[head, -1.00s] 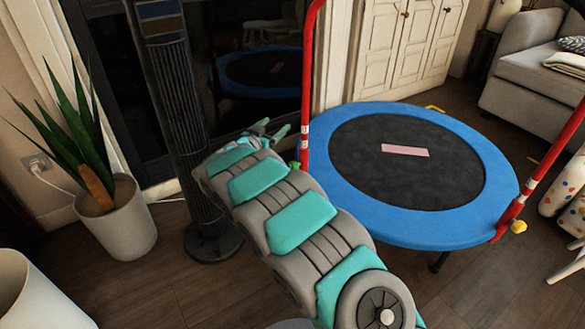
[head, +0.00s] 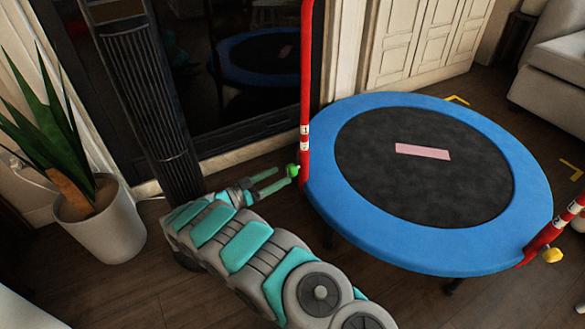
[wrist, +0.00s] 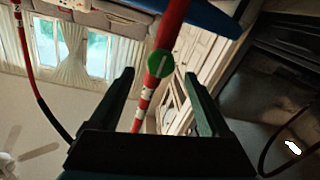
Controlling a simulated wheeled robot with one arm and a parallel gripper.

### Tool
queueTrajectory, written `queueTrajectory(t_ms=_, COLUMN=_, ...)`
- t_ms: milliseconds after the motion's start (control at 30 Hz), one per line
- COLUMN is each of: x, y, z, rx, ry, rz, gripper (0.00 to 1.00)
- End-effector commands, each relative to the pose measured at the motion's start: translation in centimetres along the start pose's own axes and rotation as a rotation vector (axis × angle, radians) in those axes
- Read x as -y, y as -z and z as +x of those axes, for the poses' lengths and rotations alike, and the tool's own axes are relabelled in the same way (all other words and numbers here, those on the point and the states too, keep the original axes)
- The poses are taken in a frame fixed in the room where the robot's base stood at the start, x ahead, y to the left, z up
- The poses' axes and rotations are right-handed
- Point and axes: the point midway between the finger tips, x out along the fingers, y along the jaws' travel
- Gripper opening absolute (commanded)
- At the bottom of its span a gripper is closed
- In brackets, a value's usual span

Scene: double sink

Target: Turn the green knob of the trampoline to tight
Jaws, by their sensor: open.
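The trampoline (head: 330,205) has a blue rim and a black mat with a pink label.
A dark tower fan (head: 150,110) stands left of my arm. A potted plant (head: 105,225) is at the far left. A yellow knob (head: 552,255) sits on the right red post. A glass-fronted dark panel (head: 235,70) is behind.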

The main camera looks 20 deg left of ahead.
Motion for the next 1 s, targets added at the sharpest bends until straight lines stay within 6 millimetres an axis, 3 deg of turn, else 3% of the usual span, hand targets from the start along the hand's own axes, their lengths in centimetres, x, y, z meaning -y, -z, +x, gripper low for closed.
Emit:
queueTrajectory(t_ms=300, x=-0.1, y=-0.1, z=4.5, rx=-0.001, ry=-0.004, rz=-0.001, gripper=0.81)
queueTrajectory(t_ms=700, x=0.0, y=0.0, z=5.4, rx=0.000, ry=-0.001, rz=0.000, gripper=0.81)
queueTrajectory(t_ms=1000, x=0.0, y=0.0, z=5.4, rx=0.000, ry=-0.001, rz=0.000, gripper=0.48)
